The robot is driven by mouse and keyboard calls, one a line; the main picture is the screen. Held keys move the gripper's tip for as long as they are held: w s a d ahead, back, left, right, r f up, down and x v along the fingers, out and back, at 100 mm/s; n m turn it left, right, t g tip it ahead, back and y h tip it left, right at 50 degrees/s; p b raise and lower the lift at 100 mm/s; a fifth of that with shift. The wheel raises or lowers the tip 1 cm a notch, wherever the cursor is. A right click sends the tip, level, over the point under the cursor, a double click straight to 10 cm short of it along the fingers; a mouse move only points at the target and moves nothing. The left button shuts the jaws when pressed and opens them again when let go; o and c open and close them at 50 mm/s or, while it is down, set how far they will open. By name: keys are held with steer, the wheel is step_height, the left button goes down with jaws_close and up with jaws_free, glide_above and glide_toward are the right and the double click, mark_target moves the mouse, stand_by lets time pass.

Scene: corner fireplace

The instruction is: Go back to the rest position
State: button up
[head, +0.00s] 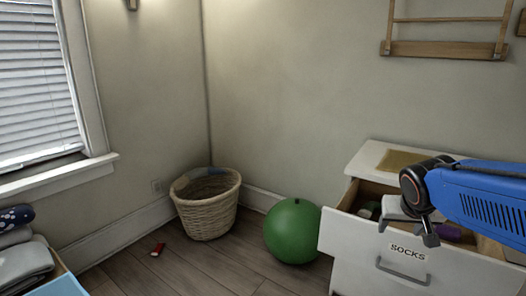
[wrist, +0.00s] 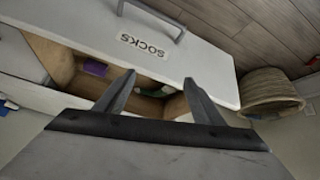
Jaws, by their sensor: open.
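My gripper (head: 430,230) is at the right in the head view, at the end of my blue arm, over the open drawer (head: 350,240) labelled SOCKS. In the wrist view my gripper (wrist: 160,95) has its two dark fingers spread apart with nothing between them. The drawer front (wrist: 200,60) shows beyond the fingers. Inside the drawer are a purple item (wrist: 95,68) and a green item (wrist: 152,92), partly hidden by my gripper. In the head view a purple item (head: 447,231) also shows in the drawer.
A wicker basket (head: 207,207) stands in the corner, with a green ball (head: 292,231) beside the white dresser (head: 365,160). A small red item (head: 158,249) lies on the floor. Folded clothes (head: 22,262) are at the left. A wooden rack (head: 445,49) hangs on the wall.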

steer(key=s+a+f+n+y, duration=0.1)
steer(key=s+a+f, duration=0.1)
steer(key=s, duration=0.7)
steer(key=s+a+f+n+g+y, duration=0.1)
steer(key=s+a+f+n, duration=0.1)
steer(key=s+a, duration=0.3)
steer(key=s+f, duration=0.1)
steer(key=s, duration=0.3)
steer(key=shift+s+a+f+g+y, duration=0.2)
steer(key=shift+s+a+g+y, duration=0.1)
steer(key=shift+y, duration=0.1)
